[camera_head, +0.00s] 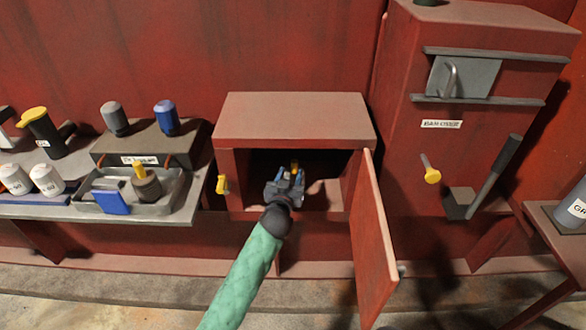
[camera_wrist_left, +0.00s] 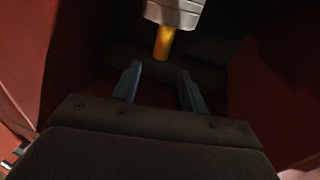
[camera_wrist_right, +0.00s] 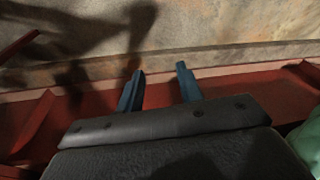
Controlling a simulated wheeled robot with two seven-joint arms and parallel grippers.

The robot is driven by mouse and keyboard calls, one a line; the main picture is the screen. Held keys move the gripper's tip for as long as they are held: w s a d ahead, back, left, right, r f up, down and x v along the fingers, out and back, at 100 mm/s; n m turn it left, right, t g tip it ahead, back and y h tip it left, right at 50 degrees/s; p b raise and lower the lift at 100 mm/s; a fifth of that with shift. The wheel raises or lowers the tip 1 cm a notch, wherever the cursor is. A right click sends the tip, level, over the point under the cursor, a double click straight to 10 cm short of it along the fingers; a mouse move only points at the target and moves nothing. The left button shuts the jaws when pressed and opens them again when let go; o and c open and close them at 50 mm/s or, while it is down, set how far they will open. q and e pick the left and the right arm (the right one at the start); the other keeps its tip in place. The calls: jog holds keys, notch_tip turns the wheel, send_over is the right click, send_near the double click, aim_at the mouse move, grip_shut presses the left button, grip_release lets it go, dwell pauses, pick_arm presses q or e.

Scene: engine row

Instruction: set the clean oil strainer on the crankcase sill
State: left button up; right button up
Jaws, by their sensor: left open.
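The crankcase (camera_head: 296,118) is a red box with an open front and a sill (camera_head: 326,214) along the bottom of the opening. My left gripper (camera_head: 287,176) is at the opening, open and empty. Inside is a strainer-like piece with a pale grey body (camera_wrist_left: 176,12) and a yellow handle (camera_wrist_left: 163,42). The handle is just beyond my left fingertips (camera_wrist_left: 155,80), apart from them. Another strainer, dark grey with a yellow handle (camera_head: 147,186), stands in the grey tray. I cannot tell which is clean. My right gripper (camera_wrist_right: 158,80) is open and empty, with floor beyond it.
The crankcase door (camera_head: 371,240) hangs open to the right. A yellow knob (camera_head: 222,184) is left of the opening. The grey tray (camera_head: 178,207) also holds a blue block (camera_head: 112,201). White containers (camera_head: 47,180) stand on the left bench. A dark lever (camera_head: 494,175) sticks out at the right.

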pick_arm(q)
jog(key=s+a+f+n+g+y, duration=0.1)
jog(key=s+a+f+g, duration=0.2)
jog(key=s, duration=0.4)
jog(key=s+a+f+g+y, duration=0.1)
jog(key=s+a+f+g, duration=0.15)
jog(key=s+f, duration=0.4)
jog(key=s+a+f+n+g+y, duration=0.1)
jog(key=s+a+f+g, duration=0.15)
jog(key=s, duration=0.65)
jog(key=s+a+f+g, duration=0.1)
jog(key=s+g, duration=0.1)
jog(key=s, duration=0.6)
jog(key=s+a+f+m+g+h, duration=0.1)
jog(key=s+g, duration=0.2)
jog(key=s, duration=0.5)
jog(key=s+a+f+m+g, duration=0.1)
jog(key=s+g, duration=0.1)
jog(key=s, duration=0.6)
jog(key=shift+a+f+h+b, duration=0.3)
jog(key=shift+f, duration=0.05)
pick_arm(e)
jog(key=shift+w+a+f, duration=0.25)
jog(key=shift+a+f, duration=0.5)
jog(key=shift+f, duration=0.1)
pick_arm(q)
jog(key=shift+s, duration=0.15)
pick_arm(e)
jog(key=shift+a, duration=0.15)
